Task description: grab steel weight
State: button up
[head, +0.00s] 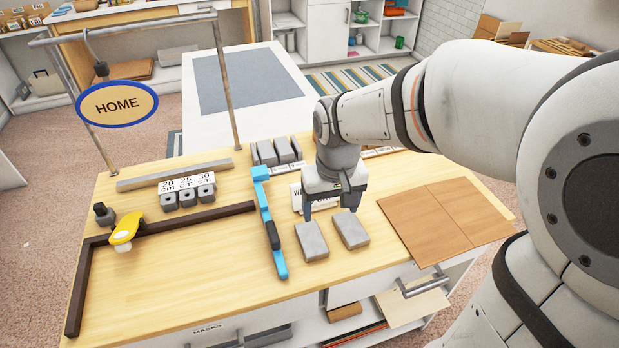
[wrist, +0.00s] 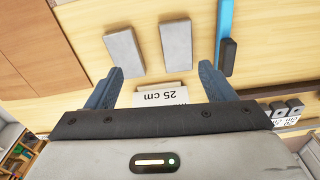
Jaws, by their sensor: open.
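Two flat grey blocks lie side by side on the wooden bench in front of my gripper, the left block (head: 311,241) and the right block (head: 350,230). They look like steel weights. In the wrist view they show as one block (wrist: 124,57) and another block (wrist: 176,46), both beyond the fingertips. My gripper (head: 330,207) is open and empty, pointing down just behind the blocks. Whether the fingertips touch the bench is unclear.
A blue bar (head: 268,215) with a black grip lies left of the blocks. Brown sheets (head: 443,222) lie to the right. Several grey blocks (head: 278,151) stand behind. Grey pieces marked in cm (head: 187,195), a yellow-handled tool (head: 125,230) and a dark angled rail (head: 78,285) are at left.

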jog(key=b, duration=0.1)
send_over(311, 237)
jog(key=shift+n+g, duration=0.4)
jog(key=f, duration=0.4)
jog(key=shift+s+a+f, duration=0.15)
jog(key=shift+s+f, duration=0.05)
jog(key=shift+f, duration=0.2)
jog(key=shift+a+f, duration=0.1)
jog(key=shift+f, duration=0.25)
jog(key=f, duration=0.7)
jog(key=shift+w+d, duration=0.15)
jog(key=shift+d, duration=0.1)
grip_shut()
